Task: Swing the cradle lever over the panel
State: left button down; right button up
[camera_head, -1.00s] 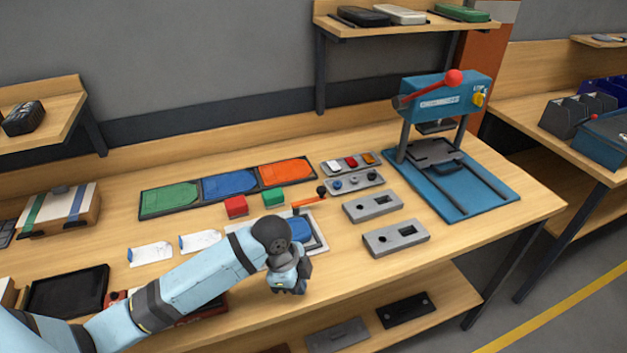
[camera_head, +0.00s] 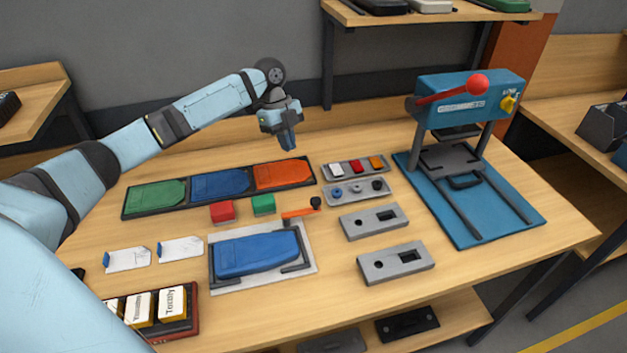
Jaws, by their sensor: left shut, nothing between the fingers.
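The cradle (camera_head: 303,273) is a light grey plate with dark corner brackets, lying on the bench at the front middle. A blue panel (camera_head: 256,255) lies in it. The orange lever (camera_head: 297,213) with a black knob (camera_head: 316,203) is at the cradle's far right corner. It points right, away from the panel, and does not cross it. My left gripper (camera_head: 289,145) is shut and empty, pointing down above the back of the bench, beyond the lever and the orange tray piece. My right gripper is not in view.
A tray (camera_head: 129,212) with green, blue and orange panels lies behind the cradle. Red (camera_head: 222,212) and green (camera_head: 263,204) blocks sit near the lever. Grey fixtures (camera_head: 373,221) stand right of it. A blue press (camera_head: 465,100) stands at the right.

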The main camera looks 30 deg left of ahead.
pick_arm(q)
jog(key=d+f+p, duration=0.1)
jog(key=d+f, duration=0.1)
jog(key=f, duration=0.1)
jog(key=s+d+f, duration=0.1)
jog(key=d+f, duration=0.1)
jog(key=f, duration=0.1)
jog(key=d+f+p, duration=0.1)
jog(key=d+f, duration=0.2)
jog(key=f, duration=0.1)
jog(key=shift+s+f+p, duration=0.1)
jog(key=shift+s+p, duration=0.25)
jog(key=shift+s, duration=0.05)
jog(key=shift+f, duration=0.1)
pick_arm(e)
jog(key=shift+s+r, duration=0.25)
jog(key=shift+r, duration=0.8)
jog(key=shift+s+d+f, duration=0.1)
